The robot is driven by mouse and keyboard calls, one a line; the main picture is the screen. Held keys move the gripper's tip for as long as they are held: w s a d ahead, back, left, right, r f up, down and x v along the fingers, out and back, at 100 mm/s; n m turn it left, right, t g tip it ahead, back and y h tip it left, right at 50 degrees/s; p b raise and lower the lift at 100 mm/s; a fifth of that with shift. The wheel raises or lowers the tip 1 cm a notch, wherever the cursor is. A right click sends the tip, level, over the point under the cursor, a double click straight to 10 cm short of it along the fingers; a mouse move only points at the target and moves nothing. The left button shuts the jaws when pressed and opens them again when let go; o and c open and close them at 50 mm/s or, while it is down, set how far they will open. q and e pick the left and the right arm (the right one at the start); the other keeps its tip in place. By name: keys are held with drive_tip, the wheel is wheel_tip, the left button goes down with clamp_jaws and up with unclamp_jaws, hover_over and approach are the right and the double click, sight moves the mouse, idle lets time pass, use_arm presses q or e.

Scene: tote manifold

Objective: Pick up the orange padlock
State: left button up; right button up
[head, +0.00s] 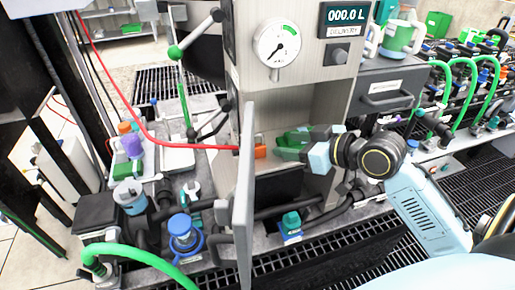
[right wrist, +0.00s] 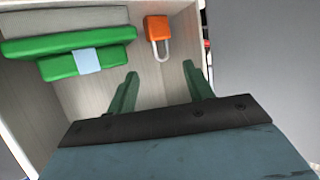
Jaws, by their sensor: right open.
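The orange padlock (head: 260,148) is inside the open cabinet compartment, close to the door side. In the right wrist view the padlock (right wrist: 157,27) shows its orange body and a pale shackle toward my gripper. My right gripper (head: 287,148) reaches into the compartment from the right. In the right wrist view its two dark green fingers (right wrist: 160,71) are apart and empty. The padlock is ahead of the fingertips, roughly in line with the gap and not between them. My left gripper is not in view.
The open cabinet door (head: 245,195) stands edge-on left of the compartment. A bright green item with a pale band (right wrist: 70,55) lies beside the padlock. A gauge (head: 278,45) is above the opening. Hoses and blue valves (head: 185,235) crowd the left.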

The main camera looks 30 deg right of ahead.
sight(258, 145)
drive_tip(key=x, duration=0.8)
drive_tip(key=shift+w+a, duration=0.1)
drive_tip(key=shift+w, duration=0.05)
drive_tip(key=shift+r, duration=0.1)
clamp_jaws()
